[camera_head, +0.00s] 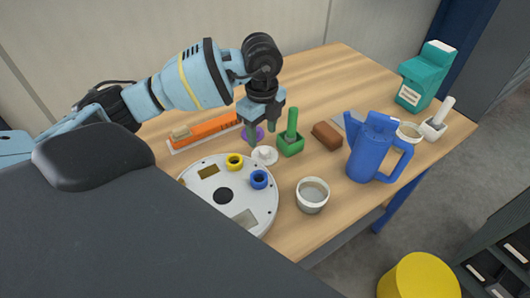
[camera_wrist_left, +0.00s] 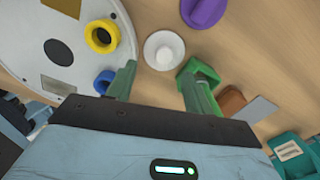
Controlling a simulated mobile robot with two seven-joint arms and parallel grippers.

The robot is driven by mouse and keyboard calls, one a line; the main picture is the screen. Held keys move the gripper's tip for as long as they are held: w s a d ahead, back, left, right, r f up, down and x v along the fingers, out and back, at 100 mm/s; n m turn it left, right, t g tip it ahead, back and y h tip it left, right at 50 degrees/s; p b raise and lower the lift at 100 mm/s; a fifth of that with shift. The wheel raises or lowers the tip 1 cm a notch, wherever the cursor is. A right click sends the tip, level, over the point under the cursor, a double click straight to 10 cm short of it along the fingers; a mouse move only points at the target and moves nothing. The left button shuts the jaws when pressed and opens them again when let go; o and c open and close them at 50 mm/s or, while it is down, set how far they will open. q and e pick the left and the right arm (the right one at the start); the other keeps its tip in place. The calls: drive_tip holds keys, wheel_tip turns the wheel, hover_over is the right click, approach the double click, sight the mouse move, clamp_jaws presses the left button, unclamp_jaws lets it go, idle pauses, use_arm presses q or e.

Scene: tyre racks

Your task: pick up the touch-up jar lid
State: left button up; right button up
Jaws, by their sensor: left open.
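The touch-up jar lid (camera_head: 264,155) looks to be the small white round piece with a raised knob. It lies on the wooden table between the white disc and the green brush holder. It also shows in the left wrist view (camera_wrist_left: 164,51), whole and just beyond the fingertips. My left gripper (camera_head: 262,130) is open and empty above the table, close to the lid. In the left wrist view its two fingers (camera_wrist_left: 157,75) stand apart, with the lid ahead of the gap. A white jar with grey contents (camera_head: 312,195) stands nearer the front edge. My right gripper is not in view.
A green holder with an upright green handle (camera_head: 290,142) stands close right of the lid. A purple piece (camera_wrist_left: 203,10) lies behind it. The white disc (camera_head: 207,205) carries a yellow ring (camera_head: 235,161) and blue ring (camera_head: 259,179). A blue jug (camera_head: 372,150) stands right.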

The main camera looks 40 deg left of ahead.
sight(265, 149)
use_arm(q)
drive_tip(key=shift+f, duration=0.6)
drive_tip(key=shift+w+f, duration=0.15)
drive_tip(key=shift+f, duration=0.35)
drive_tip(key=f, duration=0.3)
drive_tip(key=shift+w+d+f, duration=0.1)
drive_tip(key=shift+w+f, duration=0.1)
drive_tip(key=shift+f, duration=0.5)
drive_tip(key=c, duration=1.1)
drive_tip(key=shift+o, duration=0.2)
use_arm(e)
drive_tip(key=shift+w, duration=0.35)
use_arm(q)
drive_tip(key=shift+r, duration=0.2)
